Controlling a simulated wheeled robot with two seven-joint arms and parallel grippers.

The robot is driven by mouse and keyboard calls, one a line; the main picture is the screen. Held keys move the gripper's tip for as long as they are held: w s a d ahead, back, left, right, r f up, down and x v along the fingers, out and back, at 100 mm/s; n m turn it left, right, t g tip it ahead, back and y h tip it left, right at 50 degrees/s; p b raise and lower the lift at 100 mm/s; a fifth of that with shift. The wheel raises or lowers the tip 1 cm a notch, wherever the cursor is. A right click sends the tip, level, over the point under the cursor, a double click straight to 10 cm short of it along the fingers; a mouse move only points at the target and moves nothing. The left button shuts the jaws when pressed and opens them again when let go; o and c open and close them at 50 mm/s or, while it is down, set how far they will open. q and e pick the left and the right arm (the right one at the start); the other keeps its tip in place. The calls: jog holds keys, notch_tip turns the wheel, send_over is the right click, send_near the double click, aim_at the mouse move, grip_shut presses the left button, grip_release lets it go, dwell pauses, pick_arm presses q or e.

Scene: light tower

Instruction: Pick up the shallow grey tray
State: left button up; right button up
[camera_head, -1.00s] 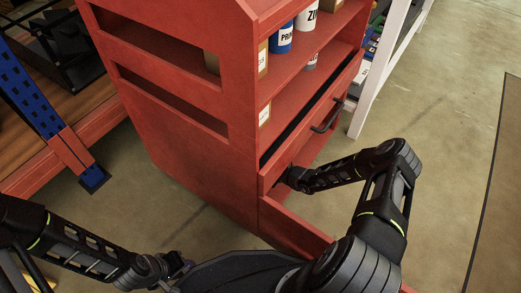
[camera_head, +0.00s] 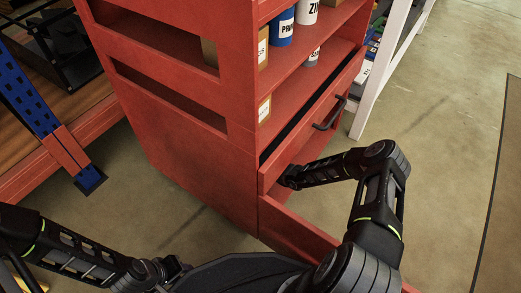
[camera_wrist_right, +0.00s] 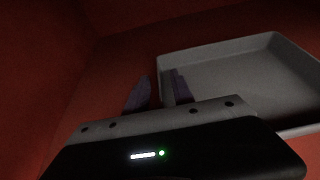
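The shallow grey tray (camera_wrist_right: 240,75) lies on a red surface in the right wrist view, its right side cut off by the frame. My right gripper (camera_wrist_right: 162,88) is at the tray's left wall. Its two dark fingers stand apart, one outside the wall and the other seemingly inside the tray. A gap shows between the outer finger and the wall. In the head view my right arm reaches into the low red compartment, which hides the tray and the fingertips. My left gripper (camera_head: 176,268) is low in the head view, partly hidden by my body, its fingers unclear.
The red cabinet (camera_head: 195,165) has shelves holding labelled cans (camera_head: 281,27) and boxes above my right arm. A drawer with a dark handle (camera_head: 329,114) sits close over the forearm. A blue post (camera_head: 30,100) stands left. The floor at right is clear.

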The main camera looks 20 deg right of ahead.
jog(key=shift+c, duration=0.2)
grip_shut()
dwell(1.2)
